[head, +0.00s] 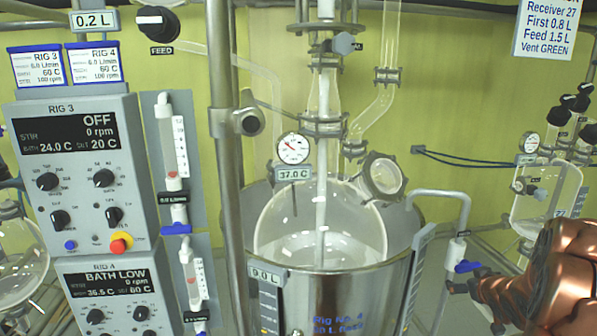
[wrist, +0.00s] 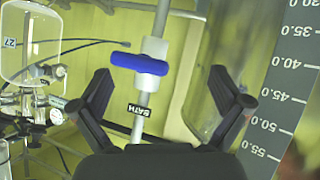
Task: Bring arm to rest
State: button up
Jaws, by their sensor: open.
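My copper-coloured arm (head: 565,275) reaches in from the right edge of the head view. My gripper (head: 474,306) is at its end, low and right of the steel bath vessel. In the wrist view my gripper (wrist: 165,98) has its two black fingers wide apart with nothing held. A blue valve handle (wrist: 138,63) tagged BATH lies beyond and between the fingers, apparently apart from them. It sits crosswise to its pipe. In the head view this blue handle (head: 467,266) is just above the fingers.
The steel bath vessel (head: 390,285) with a glass reactor (head: 280,230) stands left of my gripper. A bent pipe (head: 440,194) runs down to the valve. A graduated scale (wrist: 292,80) is close at right in the wrist view. A glass receiver (head: 555,190) hangs behind my arm.

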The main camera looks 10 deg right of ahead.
jog(key=s+a+r+g+y, duration=0.1)
jog(key=s+a+g, duration=0.5)
jog(key=s+a, duration=1)
jog(key=s+a+r+g+y, duration=0.2)
jog(key=s+a+g, duration=0.4)
jog(key=s+a, duration=1.1)
jog(key=a+y, duration=0.1)
jog(key=a, duration=0.5)
jog(key=shift+a+n+g, duration=0.25)
jog(key=shift+n+g, duration=0.15)
jog(key=shift+s, duration=0.1)
jog(key=shift+c, duration=0.3)
